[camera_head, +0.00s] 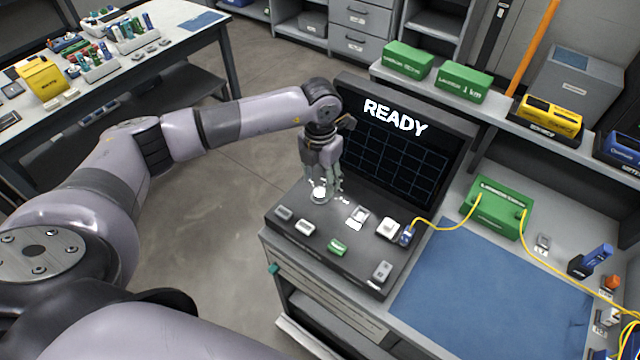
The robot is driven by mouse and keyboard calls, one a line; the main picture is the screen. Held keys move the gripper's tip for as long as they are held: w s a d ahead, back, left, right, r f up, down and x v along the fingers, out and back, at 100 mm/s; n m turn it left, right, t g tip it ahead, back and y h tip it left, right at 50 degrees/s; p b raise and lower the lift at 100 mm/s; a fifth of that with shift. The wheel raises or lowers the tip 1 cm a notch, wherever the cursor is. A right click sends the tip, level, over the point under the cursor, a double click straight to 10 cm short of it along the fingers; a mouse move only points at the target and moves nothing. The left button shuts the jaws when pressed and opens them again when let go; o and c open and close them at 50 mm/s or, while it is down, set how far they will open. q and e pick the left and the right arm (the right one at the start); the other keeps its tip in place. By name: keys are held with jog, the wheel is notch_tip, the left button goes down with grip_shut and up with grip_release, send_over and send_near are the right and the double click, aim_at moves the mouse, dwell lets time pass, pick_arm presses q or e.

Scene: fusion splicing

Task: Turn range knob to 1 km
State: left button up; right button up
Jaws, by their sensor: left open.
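The tester (300,240) is a dark console on the workbench, with a raised screen (395,150) that reads "READY" above a grid. A round white knob (319,194) sits on the upper left of its panel. I take it to be the range knob; its label is too small to read. My left gripper (322,190) points down over this knob, open, with its fingers on either side of it. I cannot tell whether the fingers touch it. My right gripper is not in view.
Other panel controls include a green button (337,247) and a white block (388,229). A yellow fibre runs from a blue connector (407,236) to a green box (497,208). A blue mat (490,290) lies right of the tester. Green boxes (408,60) stand on the shelf behind.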

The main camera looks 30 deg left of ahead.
aim_at(320, 192)
pick_arm(q)
jog(key=shift+f, duration=1.95)
jog(key=shift+c, duration=0.3)
jog(key=c, duration=1.1)
